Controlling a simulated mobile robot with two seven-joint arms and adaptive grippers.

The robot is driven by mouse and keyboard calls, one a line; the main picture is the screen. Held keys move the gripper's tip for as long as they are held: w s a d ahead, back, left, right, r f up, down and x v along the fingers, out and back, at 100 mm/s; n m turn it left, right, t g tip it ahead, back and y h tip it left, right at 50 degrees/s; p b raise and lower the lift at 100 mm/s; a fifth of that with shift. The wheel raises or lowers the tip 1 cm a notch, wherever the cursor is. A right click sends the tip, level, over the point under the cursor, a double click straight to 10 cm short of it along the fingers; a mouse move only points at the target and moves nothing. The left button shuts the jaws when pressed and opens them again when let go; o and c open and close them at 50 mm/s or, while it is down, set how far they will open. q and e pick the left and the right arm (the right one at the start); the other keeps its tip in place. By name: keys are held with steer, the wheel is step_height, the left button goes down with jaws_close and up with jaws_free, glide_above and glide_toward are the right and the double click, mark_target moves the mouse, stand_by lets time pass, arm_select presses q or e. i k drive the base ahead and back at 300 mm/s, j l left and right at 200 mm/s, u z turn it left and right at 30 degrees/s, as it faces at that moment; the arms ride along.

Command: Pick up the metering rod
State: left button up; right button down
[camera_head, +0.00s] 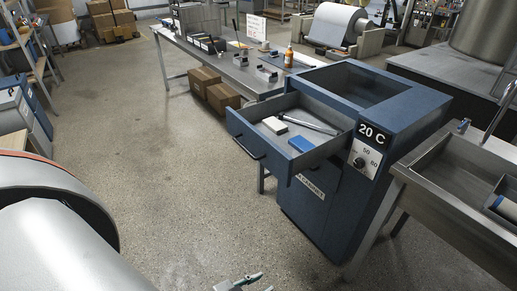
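A thin metallic rod (308,125), which looks like the metering rod, lies across the open drawer (243,131) of the blue cabinet (385,100). In the drawer beside it are a pale block (275,125) on its left and a blue block (301,144) in front. My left gripper (262,281) shows at the bottom edge, mostly cut off. Its two fingertips are apart with floor between them, and I see nothing in it. It is well short of the drawer, over the floor. My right gripper is not in view.
The cabinet front carries a "20 C" label and a dial (359,162). A steel sink bench (440,205) stands close on its right. Behind is a long steel table (235,70) with an orange bottle (288,57) and cardboard boxes (221,95) below. The floor left of the drawer is clear.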

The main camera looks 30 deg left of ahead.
mark_target(281, 115)
steer(key=i+j, duration=0.8)
